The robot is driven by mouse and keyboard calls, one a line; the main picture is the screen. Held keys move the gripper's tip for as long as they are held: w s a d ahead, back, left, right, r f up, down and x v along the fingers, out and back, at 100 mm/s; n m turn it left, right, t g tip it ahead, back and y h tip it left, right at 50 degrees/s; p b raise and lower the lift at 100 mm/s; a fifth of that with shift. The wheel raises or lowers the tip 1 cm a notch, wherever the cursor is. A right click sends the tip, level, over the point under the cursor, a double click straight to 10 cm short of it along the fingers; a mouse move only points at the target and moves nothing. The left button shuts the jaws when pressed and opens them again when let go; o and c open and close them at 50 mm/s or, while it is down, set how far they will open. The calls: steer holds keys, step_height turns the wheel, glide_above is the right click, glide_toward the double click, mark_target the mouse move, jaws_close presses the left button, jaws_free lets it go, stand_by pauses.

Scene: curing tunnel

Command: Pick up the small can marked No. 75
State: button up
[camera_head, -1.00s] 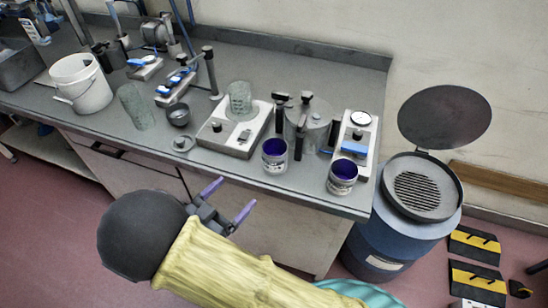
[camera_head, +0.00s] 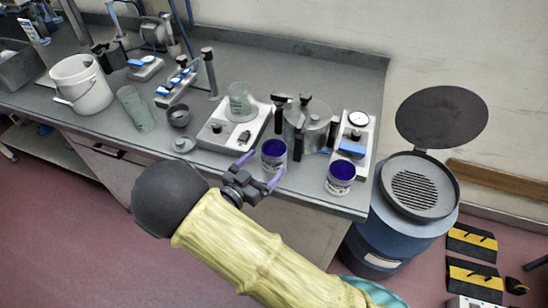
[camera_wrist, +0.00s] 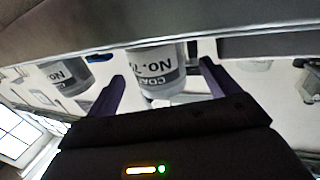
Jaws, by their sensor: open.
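Two small cans with purple-blue tops stand near the bench's front edge. The left can (camera_head: 273,160) has my open gripper (camera_head: 263,166) at it, with one purple finger on either side. In the wrist view this can (camera_wrist: 157,72) appears upside down between the fingers, its grey label reading "NO. 7" with the rest unclear. Whether the fingers touch it I cannot tell. The right can (camera_head: 340,181) stands apart, by the gauge device; it also shows in the wrist view (camera_wrist: 68,77), its number unreadable.
A metal pot (camera_head: 307,128) with black handles stands close behind the left can. A gauge device (camera_head: 353,145) is behind the right can. A balance (camera_head: 212,138) with a glass beaker stands left. A blue drum (camera_head: 385,235) is beyond the bench's right end.

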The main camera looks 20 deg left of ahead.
mark_target(281, 150)
steer(key=x, duration=0.3)
steer(key=p+x, duration=0.1)
steer(key=x, duration=0.1)
steer(key=shift+w+d+f, duration=0.15)
steer(key=shift+d+f, duration=0.1)
steer(key=shift+f, duration=0.1)
steer(key=shift+a, duration=0.2)
steer(key=shift+s, duration=0.2)
steer(key=shift+w+d, duration=0.1)
steer(key=shift+w, duration=0.05)
steer(key=c, duration=1.2)
steer(key=shift+r, duration=0.15)
steer(key=shift+r, duration=8.85)
